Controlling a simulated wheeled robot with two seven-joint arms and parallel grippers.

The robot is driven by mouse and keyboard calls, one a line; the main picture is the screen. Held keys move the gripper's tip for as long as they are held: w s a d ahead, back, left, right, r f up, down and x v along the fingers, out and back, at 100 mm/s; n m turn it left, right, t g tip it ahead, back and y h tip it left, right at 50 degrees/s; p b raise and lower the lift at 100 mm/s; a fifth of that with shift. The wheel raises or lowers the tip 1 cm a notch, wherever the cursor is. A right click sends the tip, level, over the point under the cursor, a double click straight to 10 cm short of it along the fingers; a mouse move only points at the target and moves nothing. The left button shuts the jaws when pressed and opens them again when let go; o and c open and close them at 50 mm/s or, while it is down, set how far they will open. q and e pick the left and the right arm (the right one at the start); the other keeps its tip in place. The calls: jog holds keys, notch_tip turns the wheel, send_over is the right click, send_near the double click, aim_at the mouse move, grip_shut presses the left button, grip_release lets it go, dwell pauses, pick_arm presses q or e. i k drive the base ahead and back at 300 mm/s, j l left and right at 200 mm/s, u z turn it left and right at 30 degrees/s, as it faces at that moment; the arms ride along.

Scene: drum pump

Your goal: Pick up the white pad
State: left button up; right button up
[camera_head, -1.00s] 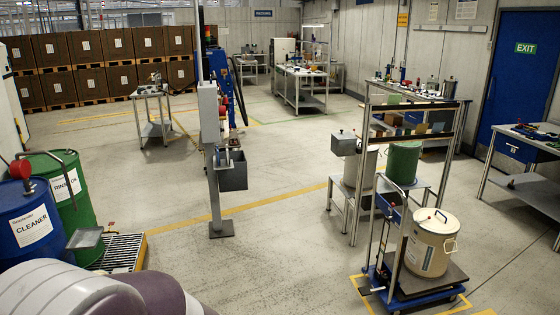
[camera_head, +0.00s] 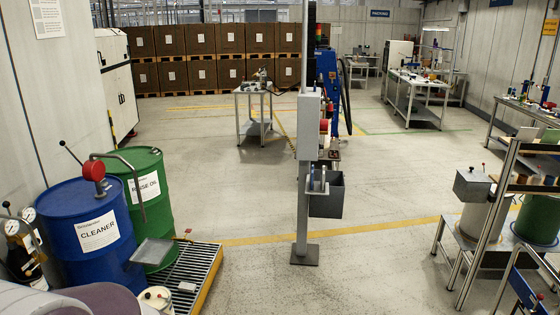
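I cannot make out a white pad in this view. A blue drum labelled CLEANER (camera_head: 92,235) stands at the lower left with a red-capped pump on top. A green drum labelled RINSE OIL (camera_head: 150,190) stands behind and right of it, with a curved pipe over it. A grey tray (camera_head: 153,252) sits at the front of the green drum. A small whitish container (camera_head: 156,298) with a dark red knob is at the bottom edge, partly cut off. Neither gripper is in view; only white and purple parts of mine show at the bottom left.
A spill grate with a yellow edge (camera_head: 196,275) lies beside the drums. A post with a grey bin (camera_head: 327,196) stands mid-floor. A stand with a grey box (camera_head: 473,184) is at right.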

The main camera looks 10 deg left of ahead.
aim_at(184, 287)
jog(key=i+u, duration=0.1)
jog(key=i, duration=0.65)
jog(key=i+u, duration=0.15)
jog(key=i, duration=0.6)
jog(key=i+l+u, duration=0.1)
jog(key=i, duration=0.65)
jog(key=i+u, duration=0.25)
jog(key=i, duration=0.25)
jog(key=i+l+u, duration=0.25)
jog(key=i, duration=0.25)
jog(key=i+l+u, duration=0.25)
jog(key=i, duration=0.25)
jog(key=i+u, duration=0.45)
jog(key=i+l+u, duration=0.15)
jog(key=i+u, duration=0.15)
jog(key=u, duration=0.15)
jog(key=i+l+u, duration=0.3)
jog(key=u, duration=0.2)
jog(key=i, duration=0.05)
